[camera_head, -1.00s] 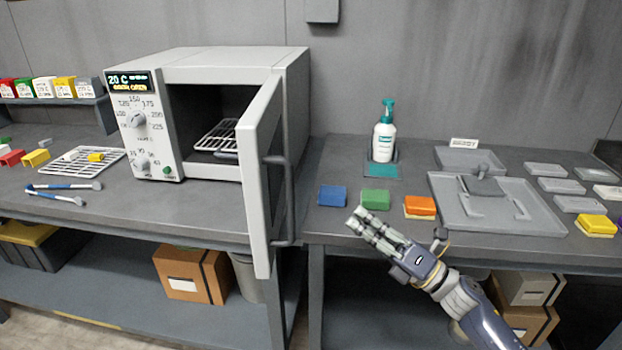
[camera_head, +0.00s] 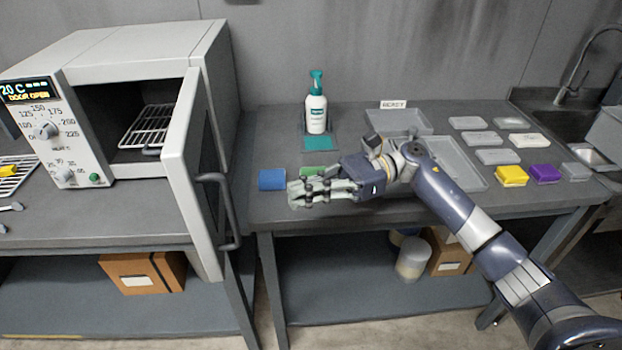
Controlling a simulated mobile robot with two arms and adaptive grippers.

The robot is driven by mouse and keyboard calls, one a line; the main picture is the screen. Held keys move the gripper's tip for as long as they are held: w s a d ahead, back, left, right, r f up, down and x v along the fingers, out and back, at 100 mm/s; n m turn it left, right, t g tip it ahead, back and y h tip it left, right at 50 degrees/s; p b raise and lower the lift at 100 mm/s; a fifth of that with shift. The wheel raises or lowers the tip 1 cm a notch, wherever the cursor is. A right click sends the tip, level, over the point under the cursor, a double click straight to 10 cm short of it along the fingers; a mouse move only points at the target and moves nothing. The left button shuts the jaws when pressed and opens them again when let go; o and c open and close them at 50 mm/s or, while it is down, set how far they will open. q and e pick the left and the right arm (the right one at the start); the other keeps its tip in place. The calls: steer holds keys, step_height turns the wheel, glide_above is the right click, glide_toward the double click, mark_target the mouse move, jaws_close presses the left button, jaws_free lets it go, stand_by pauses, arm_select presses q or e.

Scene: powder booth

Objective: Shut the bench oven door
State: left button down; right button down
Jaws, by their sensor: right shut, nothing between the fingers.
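The bench oven (camera_head: 150,52) stands on the left bench, its display reading door open. Its door (camera_head: 186,150) is hinged at the right side and swung wide out toward me, with a dark bar handle (camera_head: 222,212) on its right-hand face. A wire rack (camera_head: 148,128) shows inside the open chamber. My right gripper (camera_head: 292,194) is shut and empty, pointing left over the front of the right bench. It is to the right of the door handle, apart from it by a gap.
A blue block (camera_head: 272,180) and a partly hidden green block (camera_head: 318,172) lie near my right gripper. A spray bottle (camera_head: 316,112) stands behind them. Yellow (camera_head: 511,176) and purple (camera_head: 545,174) blocks lie farther right. A sink (camera_head: 592,155) is at the far right.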

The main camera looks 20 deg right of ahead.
steer(key=a+p, duration=0.4)
steer(key=a, duration=0.5)
steer(key=shift+s, duration=0.25)
steer(key=shift+a, duration=0.1)
steer(key=shift+a, duration=0.1)
